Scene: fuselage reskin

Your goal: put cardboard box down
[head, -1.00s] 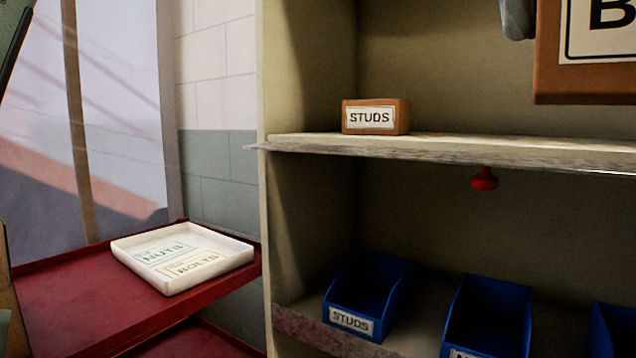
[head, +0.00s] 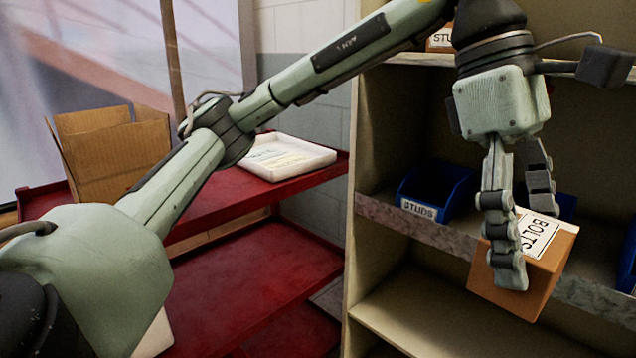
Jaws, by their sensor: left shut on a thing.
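My left gripper (head: 518,215) is shut on a small brown cardboard box (head: 548,275) with a white "BOLTS" label. The box hangs tilted from the fingers, in front of the shelf edge that carries the blue bins. Whether it touches that edge I cannot tell. The fingers hide part of its left side. My right gripper is not in view.
The shelving unit (head: 362,240) has a blue "STUDS" bin (head: 436,190) and other blue bins behind the held box. A bare lower shelf (head: 410,310) lies below. On the left, a red cart (head: 240,285) carries a white tray (head: 290,155) and an open carton (head: 112,150).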

